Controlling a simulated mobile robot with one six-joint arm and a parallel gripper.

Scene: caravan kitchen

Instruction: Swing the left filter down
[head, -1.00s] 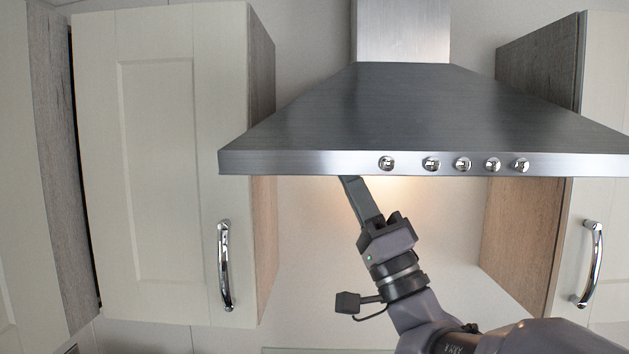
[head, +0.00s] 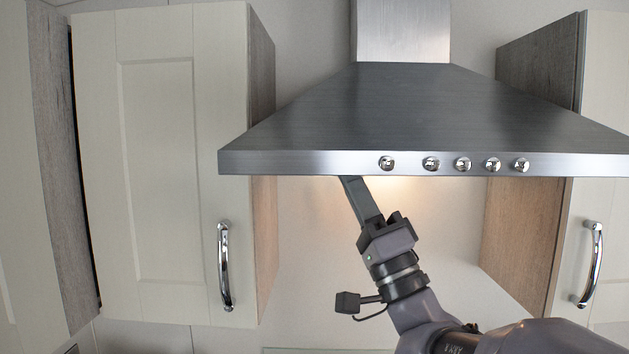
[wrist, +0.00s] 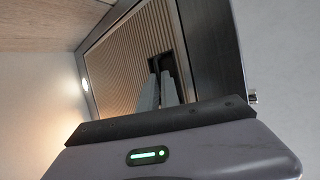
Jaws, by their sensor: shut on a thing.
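The steel cooker hood (head: 430,110) hangs above me. My gripper (head: 345,180) reaches up under the left part of its front edge, and its fingertips are hidden behind that edge in the head view. In the wrist view a ribbed metal filter (wrist: 122,55) shows in the hood's underside, in line with the frame around it. My gripper's two fingers (wrist: 160,68) are close together at the dark handle (wrist: 181,72) on the filter. They are shut on the handle, though the exact contact is hard to see.
A cream cupboard (head: 155,170) with a chrome handle stands left of the hood, and another cupboard (head: 600,200) stands to the right. Several knobs (head: 462,164) line the hood's front edge. A lit lamp (wrist: 83,84) sits beside the filter. Below the hood is open space.

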